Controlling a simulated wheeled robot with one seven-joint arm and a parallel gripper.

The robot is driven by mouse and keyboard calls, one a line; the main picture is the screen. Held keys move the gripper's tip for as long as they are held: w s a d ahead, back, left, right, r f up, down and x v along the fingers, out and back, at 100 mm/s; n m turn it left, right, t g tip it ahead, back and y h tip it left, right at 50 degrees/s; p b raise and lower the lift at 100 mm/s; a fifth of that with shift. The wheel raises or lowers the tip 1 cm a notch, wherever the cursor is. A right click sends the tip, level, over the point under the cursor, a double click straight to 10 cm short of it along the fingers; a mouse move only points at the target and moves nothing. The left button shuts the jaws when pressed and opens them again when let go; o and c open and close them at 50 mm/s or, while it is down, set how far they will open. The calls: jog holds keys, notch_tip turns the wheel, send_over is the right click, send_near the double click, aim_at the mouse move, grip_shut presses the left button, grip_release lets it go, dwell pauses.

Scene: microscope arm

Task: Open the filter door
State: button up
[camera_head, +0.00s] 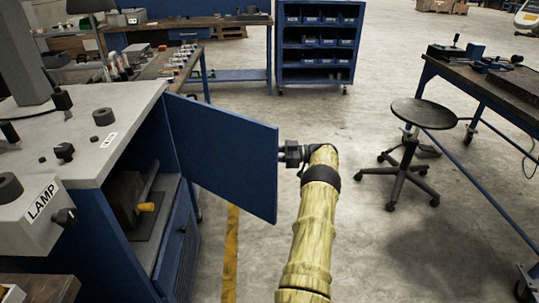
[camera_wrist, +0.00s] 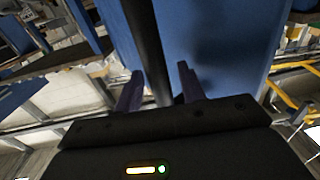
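The filter door (camera_head: 222,150) is a flat blue panel on the blue cabinet with the grey top (camera_head: 100,125). It stands swung out wide from the cabinet's opening. My gripper (camera_head: 284,153) is at the door's outer, free edge, on its right side. In the wrist view the blue door (camera_wrist: 215,50) rises behind my gripper's fingers (camera_wrist: 160,88). The fingers stand apart, with a dark upright strip between them. A gap shows beside the right finger; I cannot tell whether either finger touches the strip.
Inside the cabinet sits a dark block with a yellow knob (camera_head: 147,207). A lamp housing (camera_head: 38,203) is at the left. A stool (camera_head: 410,150) and a workbench (camera_head: 480,95) stand to the right.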

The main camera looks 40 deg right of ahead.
jog(key=shift+s+d, duration=0.1)
jog(key=b+v, duration=0.1)
jog(key=v, duration=0.6)
dwell(0.4)
jog(key=shift+s+d, duration=0.1)
